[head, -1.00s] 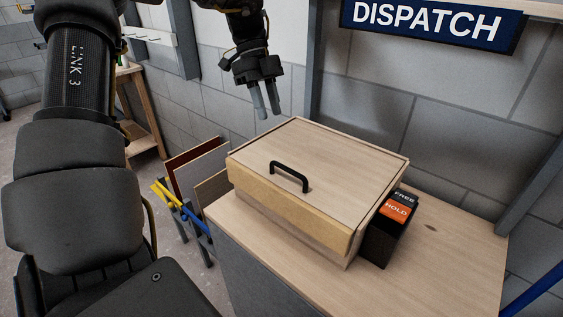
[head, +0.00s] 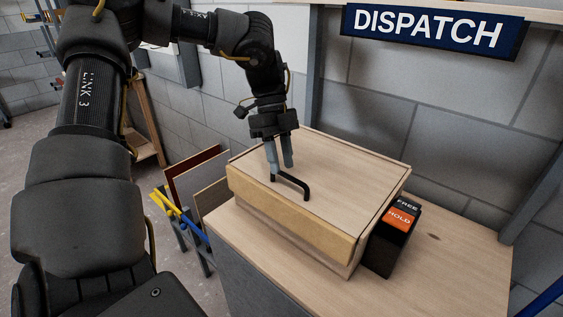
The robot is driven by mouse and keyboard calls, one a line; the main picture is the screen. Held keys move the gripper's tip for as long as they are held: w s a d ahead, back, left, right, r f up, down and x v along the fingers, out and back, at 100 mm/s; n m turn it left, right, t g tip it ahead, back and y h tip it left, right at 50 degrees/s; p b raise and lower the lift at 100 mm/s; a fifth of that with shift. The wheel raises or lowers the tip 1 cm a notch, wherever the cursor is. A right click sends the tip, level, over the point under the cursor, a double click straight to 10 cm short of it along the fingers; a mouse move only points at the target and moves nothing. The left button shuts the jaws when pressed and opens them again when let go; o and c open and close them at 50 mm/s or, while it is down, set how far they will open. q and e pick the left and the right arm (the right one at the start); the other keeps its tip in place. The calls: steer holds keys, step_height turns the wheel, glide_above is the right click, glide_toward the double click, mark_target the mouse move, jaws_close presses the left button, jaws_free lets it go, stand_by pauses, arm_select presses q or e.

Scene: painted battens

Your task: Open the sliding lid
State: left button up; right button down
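A wooden box (head: 290,228) stands on a wooden-topped bench. Its flat sliding lid (head: 345,180) lies over the top and looks closed, with a black bar handle (head: 293,182) near the front left. My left gripper (head: 280,172) points down over the lid at the handle's far left end. Its two grey fingers are apart, with a gap between them. One fingertip is close to the handle's end; I cannot tell whether it touches. My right gripper is not in view.
A black block with an orange HOLD label (head: 398,220) and a FREE label stands against the box's right side. Framed panels and yellow and blue bars (head: 180,212) are left of the bench. The bench top (head: 450,255) is clear at the right.

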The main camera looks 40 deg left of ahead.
arm_select(q)
steer(key=shift+s+d+f, duration=0.1)
steer(key=shift+d+f, duration=0.1)
steer(key=shift+f, duration=0.25)
jaws_close()
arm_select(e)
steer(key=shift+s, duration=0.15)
